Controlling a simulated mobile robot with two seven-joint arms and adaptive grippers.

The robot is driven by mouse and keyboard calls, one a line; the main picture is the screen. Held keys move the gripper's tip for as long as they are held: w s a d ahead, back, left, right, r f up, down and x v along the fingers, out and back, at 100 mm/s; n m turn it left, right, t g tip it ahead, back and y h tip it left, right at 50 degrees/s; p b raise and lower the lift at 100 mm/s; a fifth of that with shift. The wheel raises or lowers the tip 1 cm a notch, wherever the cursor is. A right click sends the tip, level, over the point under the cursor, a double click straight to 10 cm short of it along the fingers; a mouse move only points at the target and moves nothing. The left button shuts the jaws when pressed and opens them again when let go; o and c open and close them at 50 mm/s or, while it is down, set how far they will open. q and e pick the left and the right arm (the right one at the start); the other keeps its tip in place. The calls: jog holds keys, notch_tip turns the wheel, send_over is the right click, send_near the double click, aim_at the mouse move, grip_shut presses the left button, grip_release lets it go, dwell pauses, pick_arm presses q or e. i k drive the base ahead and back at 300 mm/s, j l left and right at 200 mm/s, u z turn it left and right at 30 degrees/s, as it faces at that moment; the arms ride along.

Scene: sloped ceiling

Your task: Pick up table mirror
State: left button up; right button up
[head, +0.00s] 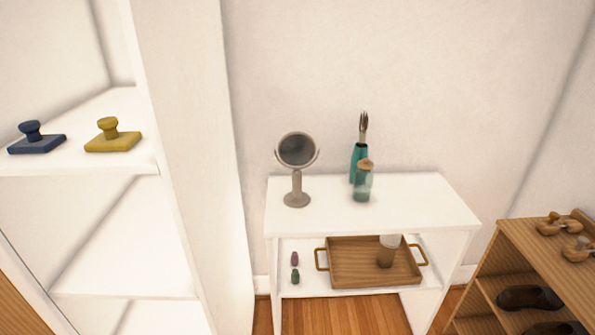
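The table mirror (297,150) has a round dark face in a light beige frame on a short stem with a round base. It stands upright on the left part of the top of a white two-level table (325,205). Nothing touches it in this view. Neither of my grippers shows in the head view.
Right of the mirror stand a teal holder (357,158) with a fork-like utensil and a glass jar (363,185). A wooden tray (345,278) with a cup lies on the lower shelf. A white shelf unit (190,120) rises at left; a wooden shoe rack (540,255) is at right.

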aim_at(296, 198)
jog(key=i+l, duration=0.25)
jog(key=l, duration=0.15)
jog(key=i+l, duration=0.2)
jog(key=l, duration=0.2)
jog(key=i+l, duration=0.25)
jog(key=l, duration=0.15)
jog(key=l+u, duration=0.15)
jog(key=u, duration=0.2)
jog(key=i+l+u, duration=0.1)
jog(key=u, duration=0.2)
jog(key=l+u, duration=0.35)
jog(key=i+j, duration=0.05)
jog(key=j, duration=0.05)
